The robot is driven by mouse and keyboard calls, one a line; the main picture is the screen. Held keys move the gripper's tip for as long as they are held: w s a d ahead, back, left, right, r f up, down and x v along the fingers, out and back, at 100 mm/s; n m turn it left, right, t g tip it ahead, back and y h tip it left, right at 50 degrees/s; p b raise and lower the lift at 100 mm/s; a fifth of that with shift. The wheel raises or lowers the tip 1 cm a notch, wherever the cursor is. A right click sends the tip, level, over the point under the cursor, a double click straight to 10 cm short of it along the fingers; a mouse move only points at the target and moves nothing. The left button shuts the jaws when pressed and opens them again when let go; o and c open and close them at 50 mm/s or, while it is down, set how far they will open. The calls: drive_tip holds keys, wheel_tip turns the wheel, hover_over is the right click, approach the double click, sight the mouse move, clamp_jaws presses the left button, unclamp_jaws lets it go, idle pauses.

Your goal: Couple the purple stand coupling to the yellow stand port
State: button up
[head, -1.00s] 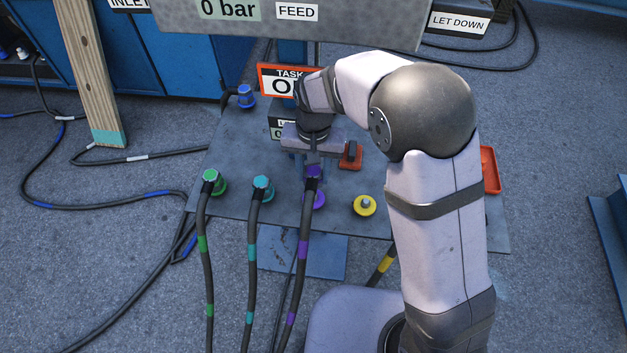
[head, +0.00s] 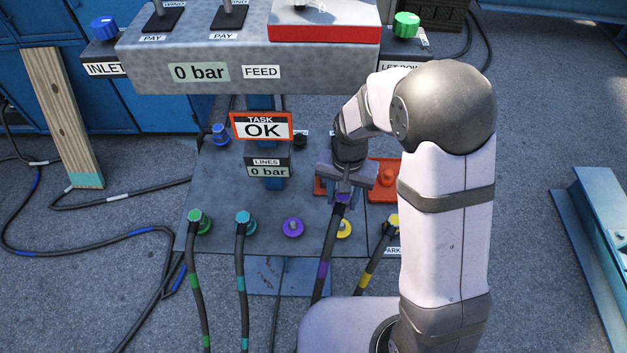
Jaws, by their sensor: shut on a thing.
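My gripper (head: 342,190) is shut on the purple stand coupling (head: 342,199), which ends a dark hose with a purple band (head: 323,269). The hose hangs down toward the front from the coupling. The yellow stand port (head: 346,231) is on the plate just below the coupling in the picture, partly hidden by that hose. The coupling appears held above the plate; its exact height and alignment over the yellow port cannot be told. The purple port (head: 293,228) to the left is bare.
Green (head: 199,222) and teal (head: 245,222) couplings sit on ports at the left. A yellow coupling (head: 393,222) stands close right by a PARK label. The task sign (head: 262,127) reads OK and the lines display (head: 267,171) 0 bar. The feed console (head: 250,65) overhangs behind.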

drive_tip(key=f+n, duration=0.1)
drive_tip(key=d+f+n, duration=0.1)
drive_tip(key=f, duration=0.1)
drive_tip(key=shift+s+f, duration=0.15)
drive_tip(key=shift+s, duration=0.05)
drive_tip(key=shift+w+a+n, duration=0.1)
drive_tip(key=shift+w+n, duration=0.4)
drive_tip(key=shift+n, duration=0.2)
drive_tip(key=shift+f, duration=0.1)
drive_tip(key=b, duration=0.7)
hover_over(341, 225)
wheel_tip(341, 225, down, 6)
drive_tip(key=shift+f, duration=0.25)
drive_tip(key=shift+f+b, duration=0.35)
drive_tip(key=shift+f, duration=0.65)
drive_tip(key=shift+f, duration=0.45)
drive_tip(key=o, duration=1.2)
drive_tip(key=shift+o, duration=0.2)
